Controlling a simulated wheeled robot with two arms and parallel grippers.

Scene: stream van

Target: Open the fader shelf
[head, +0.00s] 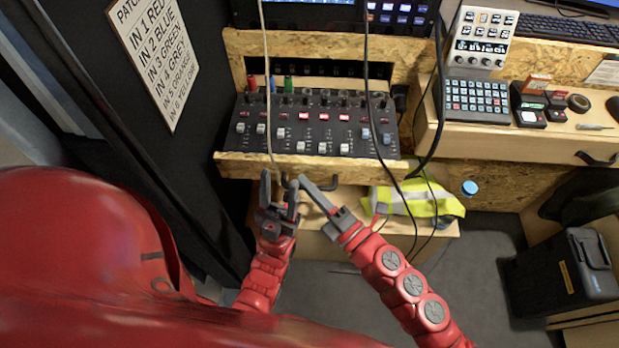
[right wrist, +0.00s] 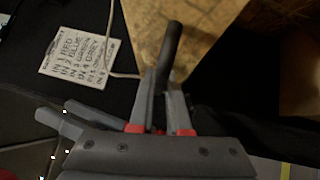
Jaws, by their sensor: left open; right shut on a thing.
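The fader shelf (head: 240,165) is a chipboard shelf standing out from a wooden rack, with a black fader mixer (head: 310,120) on it. A dark bar handle (head: 330,186) sits below its front edge. My right gripper (head: 301,183) is shut on the handle; in the right wrist view the handle (right wrist: 172,48) rises between the two grey fingers of the gripper (right wrist: 160,85). My left gripper (head: 279,180) is open beside the right one, near the handle's left end. I cannot tell whether it touches the handle. The grippers hide part of the handle.
A pale cable hangs over the mixer to my left gripper; dark cables (head: 400,190) hang at the right. A yellow vest (head: 410,198) lies on a lower surface. A desk drawer (head: 500,145) is at right, a black case (head: 560,270) below it. A label sign (head: 155,55) is at left.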

